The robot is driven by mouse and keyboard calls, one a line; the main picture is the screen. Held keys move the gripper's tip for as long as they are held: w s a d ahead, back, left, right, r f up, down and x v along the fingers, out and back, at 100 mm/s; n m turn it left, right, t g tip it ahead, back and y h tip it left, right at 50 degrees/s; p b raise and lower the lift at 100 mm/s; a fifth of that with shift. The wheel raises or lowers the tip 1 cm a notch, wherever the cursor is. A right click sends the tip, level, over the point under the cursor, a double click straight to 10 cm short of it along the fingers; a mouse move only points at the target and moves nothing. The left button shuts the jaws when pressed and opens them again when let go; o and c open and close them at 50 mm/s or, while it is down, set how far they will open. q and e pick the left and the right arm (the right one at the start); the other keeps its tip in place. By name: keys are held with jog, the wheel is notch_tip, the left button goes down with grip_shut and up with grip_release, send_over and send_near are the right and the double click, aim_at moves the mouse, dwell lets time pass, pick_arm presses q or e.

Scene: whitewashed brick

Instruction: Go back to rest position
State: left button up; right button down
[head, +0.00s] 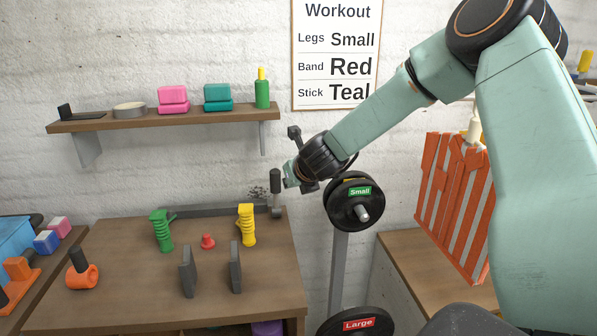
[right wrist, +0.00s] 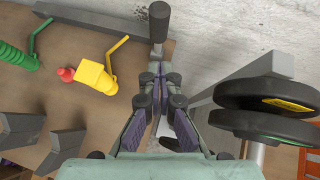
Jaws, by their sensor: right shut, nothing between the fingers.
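My right arm reaches in from the right in the head view, its dark wrist in front of the wall above the table's right end. My right gripper (right wrist: 160,78) shows in the right wrist view with its fingers together and nothing between them. Its fingertips appear near a dark upright handle (right wrist: 159,20), which also stands at the table's back right corner (head: 275,181); I cannot tell if they touch. In the head view the wrist partly hides the gripper. My left gripper is not in view.
Small plates (head: 354,212) hang on a stand close by the right wrist, with Large plates (head: 358,322) below. The table (head: 130,312) bears green (head: 162,230) and yellow (head: 247,225) hand grips. A shelf (head: 200,117) is above.

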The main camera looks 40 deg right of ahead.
jog(key=p+v, duration=0.1)
jog(key=v, duration=0.5)
jog(key=shift+w+d+r+p, duration=0.25)
jog(key=shift+r+p, duration=0.05)
jog(key=shift+p, duration=0.05)
jog(key=shift+d+f, duration=0.1)
jog(key=shift+f, duration=0.05)
